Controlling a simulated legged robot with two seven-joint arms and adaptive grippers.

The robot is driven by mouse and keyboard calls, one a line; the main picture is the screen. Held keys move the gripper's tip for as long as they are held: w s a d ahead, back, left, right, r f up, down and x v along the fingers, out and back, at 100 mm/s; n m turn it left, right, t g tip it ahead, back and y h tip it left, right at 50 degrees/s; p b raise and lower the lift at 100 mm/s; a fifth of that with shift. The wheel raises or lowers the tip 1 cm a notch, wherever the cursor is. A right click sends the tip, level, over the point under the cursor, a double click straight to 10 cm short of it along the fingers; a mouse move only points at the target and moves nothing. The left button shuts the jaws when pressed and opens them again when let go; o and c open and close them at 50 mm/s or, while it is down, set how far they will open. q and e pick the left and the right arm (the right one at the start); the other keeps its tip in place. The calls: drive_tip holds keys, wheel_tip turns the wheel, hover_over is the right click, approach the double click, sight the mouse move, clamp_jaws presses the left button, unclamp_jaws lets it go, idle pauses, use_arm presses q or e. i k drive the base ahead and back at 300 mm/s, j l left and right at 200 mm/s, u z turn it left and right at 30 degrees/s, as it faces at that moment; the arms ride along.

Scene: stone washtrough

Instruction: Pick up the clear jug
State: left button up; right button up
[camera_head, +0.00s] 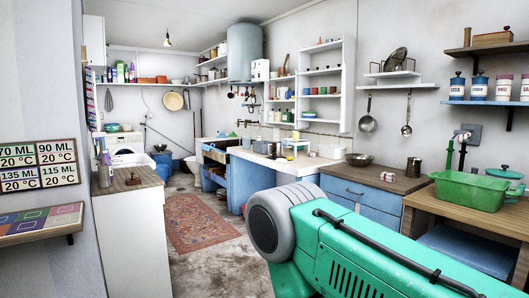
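I cannot make out a clear jug with certainty in the head view. Small vessels stand on the white sink counter (285,161) across the room, too small to tell apart. A shiny metal cup (413,167) and a metal bowl (359,159) stand on the wooden top of the blue cabinet (362,192). Neither of my grippers is in view. A large green and grey link of mine fills the lower right and hides part of the floor and cabinet fronts.
A green basin (468,191) stands on the wooden table (432,207) at right, beside a teal pot (504,178). A wood-topped white cabinet (131,228) stands at left. The patterned rug (198,222) lies flat on open floor between the counters.

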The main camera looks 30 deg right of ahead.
sight(246, 140)
drive_tip(key=i+l+z, duration=0.2)
drive_tip(key=i+z, duration=0.25)
drive_tip(key=i, duration=0.2)
drive_tip(key=i+z, duration=0.45)
drive_tip(key=i, duration=0.2)
drive_tip(key=i+z, duration=0.35)
drive_tip(key=i, duration=2.15)
drive_tip(key=i+j+u, duration=0.2)
drive_tip(key=i+u, duration=0.15)
drive_tip(key=i, duration=0.3)
drive_tip(key=i+u, duration=0.35)
drive_tip(key=i, duration=0.3)
drive_tip(key=i+l+u, duration=0.2)
drive_tip(key=i+u, duration=0.2)
drive_tip(key=i, duration=0.25)
